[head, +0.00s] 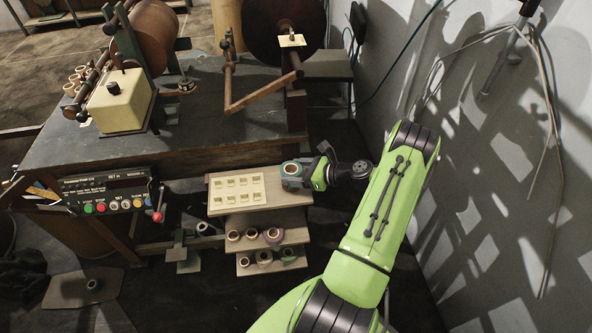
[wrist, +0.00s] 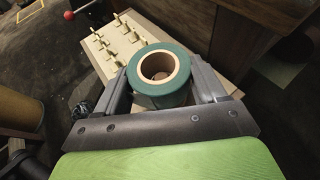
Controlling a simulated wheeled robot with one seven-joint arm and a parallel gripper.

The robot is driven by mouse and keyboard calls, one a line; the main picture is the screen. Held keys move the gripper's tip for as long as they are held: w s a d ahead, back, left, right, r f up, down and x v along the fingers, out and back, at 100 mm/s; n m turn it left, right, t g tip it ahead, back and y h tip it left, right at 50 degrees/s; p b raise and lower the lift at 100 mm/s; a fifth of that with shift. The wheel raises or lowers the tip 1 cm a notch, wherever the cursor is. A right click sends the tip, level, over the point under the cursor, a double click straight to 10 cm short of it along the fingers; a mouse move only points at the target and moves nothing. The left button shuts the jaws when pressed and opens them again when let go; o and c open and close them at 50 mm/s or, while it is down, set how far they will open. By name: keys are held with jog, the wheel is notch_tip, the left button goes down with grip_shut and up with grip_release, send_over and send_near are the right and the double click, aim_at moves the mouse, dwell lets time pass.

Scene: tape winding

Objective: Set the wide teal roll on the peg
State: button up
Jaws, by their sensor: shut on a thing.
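The wide teal roll (wrist: 143,92) has a pale tan core and sits between the two fingers of my gripper (wrist: 160,88). The gripper is shut on it, with a finger on each side of the roll. The head view shows the roll (head: 291,170) at the right end of the wooden top shelf (head: 275,190), beside a cream board (head: 237,195). I cannot tell whether the roll touches the shelf. The board carries several small upright pale pieces, which also show in the wrist view (wrist: 118,42). I cannot tell which part is the peg.
Lower shelf steps (head: 256,245) hold several more rolls. A control box (head: 107,190) with coloured buttons and a red-knobbed lever stands left. The workbench (head: 200,145) with winding machinery is behind. A grey wall (head: 500,180) is close on the right.

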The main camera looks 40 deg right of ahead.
jog(key=shift+f, duration=0.15)
jog(key=o, duration=1.1)
jog(key=shift+s, duration=0.1)
jog(key=p+v, duration=0.3)
jog(key=v, duration=1.2)
jog(key=shift+s+d+r, duration=0.1)
jog(key=shift+s+r, duration=0.15)
